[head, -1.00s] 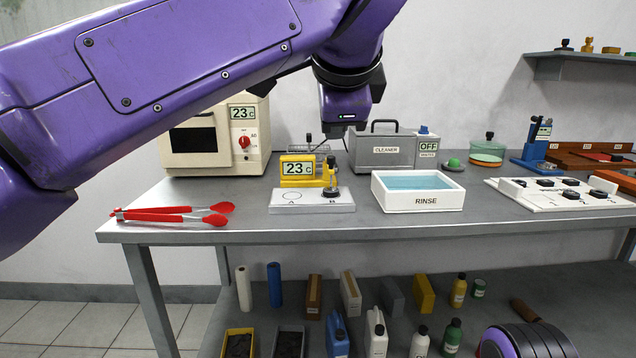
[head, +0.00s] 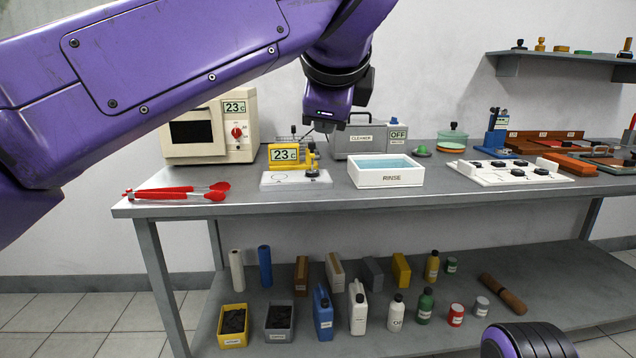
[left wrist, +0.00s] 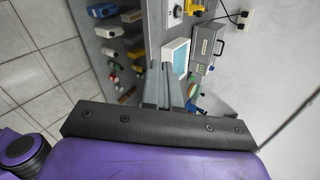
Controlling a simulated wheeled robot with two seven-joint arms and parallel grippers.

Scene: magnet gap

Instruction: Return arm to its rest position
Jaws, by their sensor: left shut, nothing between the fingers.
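My left arm (head: 160,60), purple with black joints, reaches in from the left across the upper part of the head view. Its wrist end hangs down above and behind the bench's middle in that picture. My left gripper shows in the left wrist view (left wrist: 163,80), where its grey fingers are together with nothing between them. In the head view the fingers are mostly hidden or too small to tell. My right gripper is not in view.
The grey bench (head: 240,205) holds red tongs (head: 175,193), a white oven (head: 210,130), a yellow 23 C display (head: 284,154), a RINSE tray (head: 388,179), a CLEANER box (head: 362,139) and a white board (head: 505,174). Bottles and bins fill the lower shelf (head: 560,290).

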